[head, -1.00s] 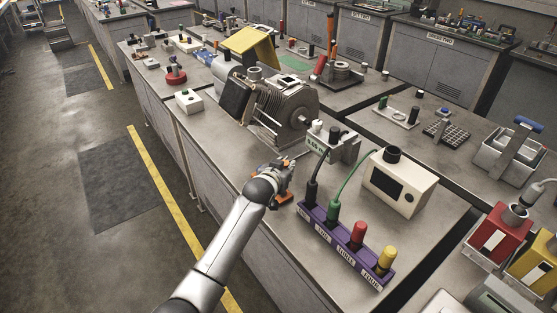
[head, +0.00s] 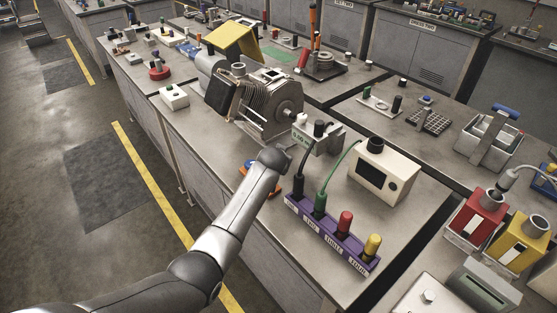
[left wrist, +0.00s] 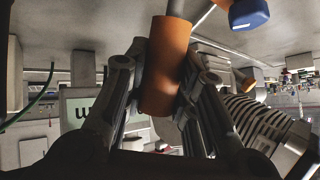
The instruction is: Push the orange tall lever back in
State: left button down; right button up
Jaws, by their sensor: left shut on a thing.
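In the left wrist view, the orange tall lever (left wrist: 168,38) is a thick orange cylinder on a grey rod. My left gripper (left wrist: 164,66) is shut on it, with one dark finger on each side. In the head view, my own wrist hides the gripper and most of the lever's fixture; only a blue and orange part (head: 249,188) shows on the bench edge beside the arm. A blue knob (left wrist: 249,14) with orange at its base is close by in the left wrist view. My right gripper is not in view.
A finned motor (head: 270,105) stands just behind my arm. A purple rack (head: 332,240) with black, green, red and yellow plugs is to the right. A cream box (head: 383,176) and a small display box (head: 319,141) stand behind it, joined by cables.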

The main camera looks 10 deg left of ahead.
pick_arm(q)
jog(key=c, duration=1.2)
grip_release()
jog(key=shift+w, duration=0.1)
jog(key=shift+o, duration=0.2)
jog(key=v, duration=1.2)
